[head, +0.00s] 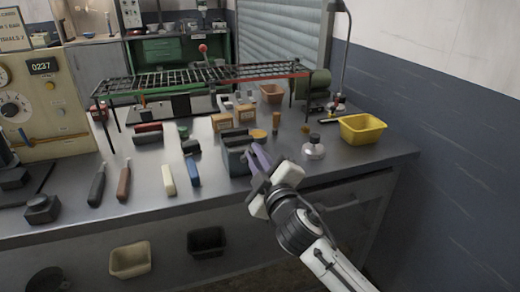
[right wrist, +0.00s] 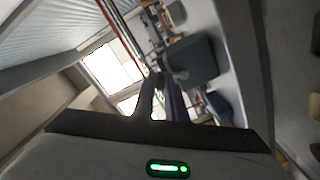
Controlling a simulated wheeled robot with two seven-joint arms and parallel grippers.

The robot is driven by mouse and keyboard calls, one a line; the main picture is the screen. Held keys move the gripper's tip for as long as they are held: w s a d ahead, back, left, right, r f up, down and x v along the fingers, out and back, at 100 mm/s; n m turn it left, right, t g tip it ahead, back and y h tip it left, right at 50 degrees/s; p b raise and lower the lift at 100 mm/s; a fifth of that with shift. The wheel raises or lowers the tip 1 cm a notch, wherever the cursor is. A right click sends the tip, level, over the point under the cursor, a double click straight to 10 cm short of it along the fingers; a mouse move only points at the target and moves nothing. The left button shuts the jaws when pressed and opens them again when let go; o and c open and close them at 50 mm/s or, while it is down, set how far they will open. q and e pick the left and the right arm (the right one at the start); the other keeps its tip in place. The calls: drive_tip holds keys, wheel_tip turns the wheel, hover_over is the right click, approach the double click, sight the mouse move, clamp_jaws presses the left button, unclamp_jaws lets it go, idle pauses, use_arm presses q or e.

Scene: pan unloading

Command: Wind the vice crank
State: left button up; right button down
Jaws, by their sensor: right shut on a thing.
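The vice (head: 236,160) is a blue-grey block with a jaw slot on top, near the front edge of the bench. It also shows in the right wrist view as a grey-blue block (right wrist: 194,62) just beyond the fingertips. My right gripper (head: 257,158) is at the vice's right front side, its purple-grey fingers close together. It is shut on a small part there, which looks like the vice crank; the fingers mostly hide it. In the right wrist view the fingers (right wrist: 161,92) point at the vice, with a small dark piece at their tips. My left gripper is not in view.
A glass flask (head: 314,149) and a yellow bin (head: 362,129) stand right of the vice. A long wire rack (head: 200,78) stands behind. Open bench shows between the tools.

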drive_tip(key=shift+s+a+r+n+p, duration=0.1)
drive_tip(key=shift+a+n+p, duration=0.25)
drive_tip(key=shift+n, duration=0.5)
drive_tip(key=shift+s+a+r+n+p, duration=0.1)
drive_tip(key=shift+a+n+p, duration=0.3)
drive_tip(key=shift+n, duration=0.4)
drive_tip(key=shift+s+a+r+n+p, duration=0.1)
drive_tip(key=shift+a+n+p, duration=0.1)
drive_tip(key=shift+n+p, duration=0.45)
drive_tip(key=shift+n, duration=0.3)
drive_tip(key=c, duration=1.8)
unclamp_jaws()
drive_tip(key=shift+a, duration=0.1)
